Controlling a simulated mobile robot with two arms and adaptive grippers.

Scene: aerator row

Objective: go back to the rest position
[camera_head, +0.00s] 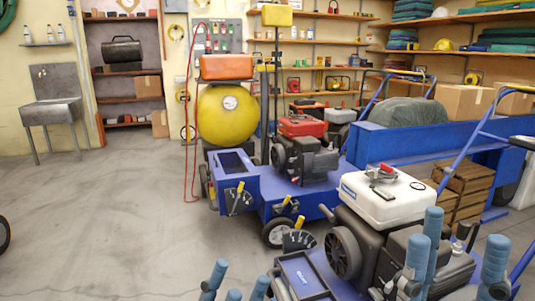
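My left gripper (236,284) shows at the bottom edge, left of centre, with only its blue-grey padded fingers in view. The fingers stand apart, and I see nothing held between them. My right gripper (457,262) is at the bottom right, with its padded fingers pointing up and spread wide. I see nothing held in it. It stands in front of the near blue aerator (303,275) and hides part of its black engine. The palms and most of both arms are below the frame.
A white engine cover (386,200) tops the near aerator. Behind it stands another blue aerator (238,181) with a red-topped engine (301,126). A yellow tank (226,115), wooden crates (466,185) and a sink (52,110) stand further back.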

